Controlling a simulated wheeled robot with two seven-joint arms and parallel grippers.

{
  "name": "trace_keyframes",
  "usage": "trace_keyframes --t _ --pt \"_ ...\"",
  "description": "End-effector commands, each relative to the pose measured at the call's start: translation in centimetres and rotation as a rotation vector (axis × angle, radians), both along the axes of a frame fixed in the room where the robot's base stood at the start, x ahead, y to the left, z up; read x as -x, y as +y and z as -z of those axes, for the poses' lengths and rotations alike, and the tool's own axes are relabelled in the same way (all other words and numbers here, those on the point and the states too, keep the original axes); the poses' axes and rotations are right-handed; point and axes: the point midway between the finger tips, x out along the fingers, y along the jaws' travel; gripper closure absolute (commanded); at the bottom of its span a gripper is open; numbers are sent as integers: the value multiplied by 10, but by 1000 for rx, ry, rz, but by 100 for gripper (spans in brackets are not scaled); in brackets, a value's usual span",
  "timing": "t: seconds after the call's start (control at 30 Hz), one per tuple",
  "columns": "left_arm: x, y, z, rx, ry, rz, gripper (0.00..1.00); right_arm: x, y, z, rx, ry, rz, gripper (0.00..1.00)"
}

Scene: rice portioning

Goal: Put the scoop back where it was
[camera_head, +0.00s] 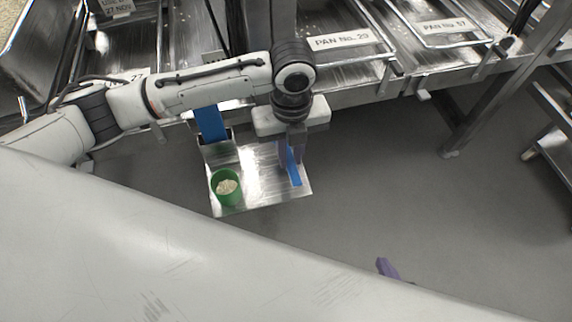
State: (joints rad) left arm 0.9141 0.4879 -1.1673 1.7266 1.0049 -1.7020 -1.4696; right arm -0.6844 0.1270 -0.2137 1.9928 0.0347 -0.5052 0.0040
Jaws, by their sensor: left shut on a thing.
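My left gripper (291,160) points down over the right part of a shiny metal tray. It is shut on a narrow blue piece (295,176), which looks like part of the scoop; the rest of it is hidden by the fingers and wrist. Another blue, flat piece (210,123) stands in a metal holder (220,152) at the tray's back left, partly behind my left arm. A purple fingertip of my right gripper (387,268) shows low in the picture; the rest is hidden behind a large pale surface.
The metal tray (262,198) also carries a green cup (226,194) with rice at its front left. Steel counters with pans labelled "PAN No. 29" (340,41) and "PAN No. 57" (444,26) run along the back. Grey floor (400,190) is clear to the right.

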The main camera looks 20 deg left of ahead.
Motion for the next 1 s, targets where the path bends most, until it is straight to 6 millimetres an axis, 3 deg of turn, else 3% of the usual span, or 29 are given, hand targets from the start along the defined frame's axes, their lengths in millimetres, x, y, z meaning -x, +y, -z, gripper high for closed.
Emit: trace_keyframes --t 0.1,0.27,0.5,0.9,0.93,1.0 --pt "1 0 23 -1 3 0 100 -1 1 2 -2 -4 -2 100" --pt "1 0 37 -1 3 -1 100 -2 2 2 -3 -6 -2 100" --pt "1 0 75 -1 3 -1 100 -1 3 9 -3 -2 -3 100" --pt "1 0 80 -1 1 -1 100 0 3 8 -6 -1 -3 100" --pt "1 0 81 -1 1 -1 82 0 3 8 -6 -1 -3 100" --pt "1 0 80 0 0 0 70 0 3 8 -5 -1 -2 100"
